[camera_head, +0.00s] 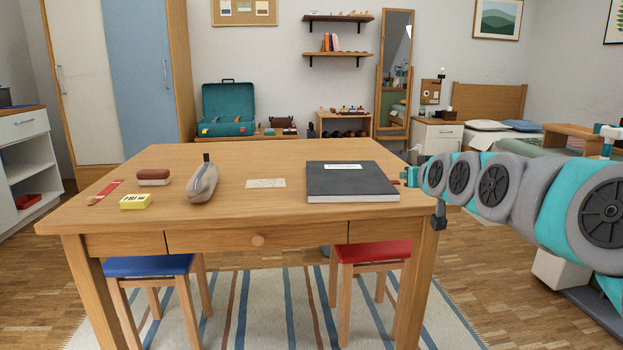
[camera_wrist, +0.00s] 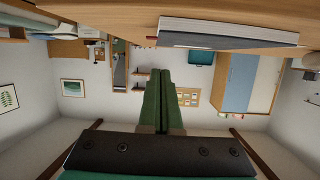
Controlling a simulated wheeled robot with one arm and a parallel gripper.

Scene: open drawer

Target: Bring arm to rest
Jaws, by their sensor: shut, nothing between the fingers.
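My arm reaches in from the right edge of the head view, and my gripper (camera_head: 410,176) is at the right edge of the wooden table (camera_head: 280,159), beside the black book. In the wrist view my gripper (camera_wrist: 159,75) shows as two green fingers pressed together, with nothing between them. The wrist picture is upside down, with the table edge (camera_wrist: 120,28) and the book (camera_wrist: 225,35) at its top. The table's front drawer (camera_head: 210,241) with a round knob (camera_head: 258,240) looks closed in the head view.
The table's middle front is clear.

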